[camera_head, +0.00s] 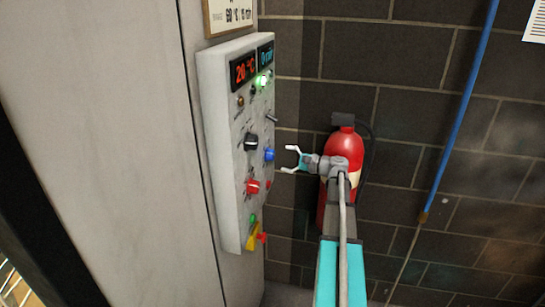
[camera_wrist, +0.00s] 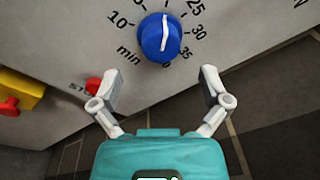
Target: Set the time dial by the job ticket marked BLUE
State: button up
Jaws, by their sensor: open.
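The time dial is a blue knob (camera_wrist: 160,38) with a white line, on the grey control panel (camera_head: 226,150). In the wrist view the line runs nearly straight up; which end marks the setting is unclear. Printed numbers 10, 25, 30 and 35 and the word "min" ring it. In the head view the blue knob (camera_head: 270,154) sits at the panel's right side. My gripper (camera_head: 293,160) is open and empty, just right of the knob and apart from it. A placard (camera_head: 230,16) above the panel seems to read 60 °C / 15 min; no word BLUE is readable.
The panel also has a black knob (camera_head: 250,141), a red knob (camera_head: 252,186), a yellow-and-red switch (camera_head: 254,237) and lit displays (camera_head: 244,69), one reading 20 °C. A red fire extinguisher (camera_head: 343,150) stands behind my arm. A blue hose (camera_head: 465,100) hangs at right.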

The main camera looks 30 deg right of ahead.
aim_at(274, 155)
jog(key=shift+x, duration=2.65)
jog(key=c, duration=1.1)
jog(key=shift+c, duration=0.2)
jog(key=shift+n, duration=0.3)
jog(key=n+b, duration=0.1)
jog(key=n, duration=0.2)
jog(key=shift+n+y, duration=0.3)
jog(key=shift+n, duration=0.1)
jog(key=shift+n+y, duration=0.3)
jog(key=shift+n, duration=1.5)
